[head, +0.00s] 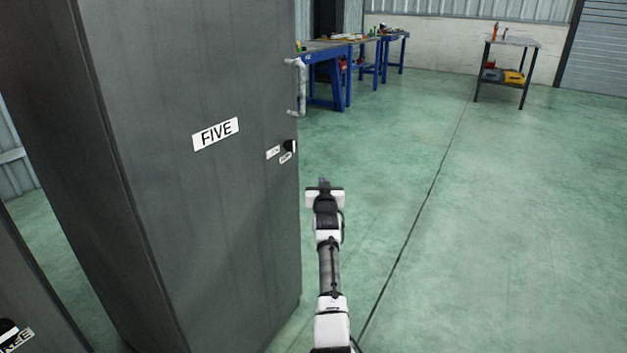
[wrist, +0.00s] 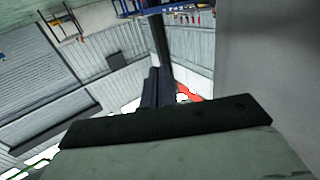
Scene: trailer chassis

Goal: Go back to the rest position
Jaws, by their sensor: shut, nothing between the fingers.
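My gripper (head: 324,183) is in the middle of the head view, at the end of my outstretched arm. In the wrist view the gripper's dark fingers (wrist: 158,86) point away from the camera, over a tilted background.
The cabinet has a small black knob (head: 290,146) with small labels beside it. A pale handle (head: 297,85) sticks out at its right edge. Blue workbenches (head: 340,85) and a small cart (head: 507,65) stand at the back. Green floor (head: 500,230) to the right is clear.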

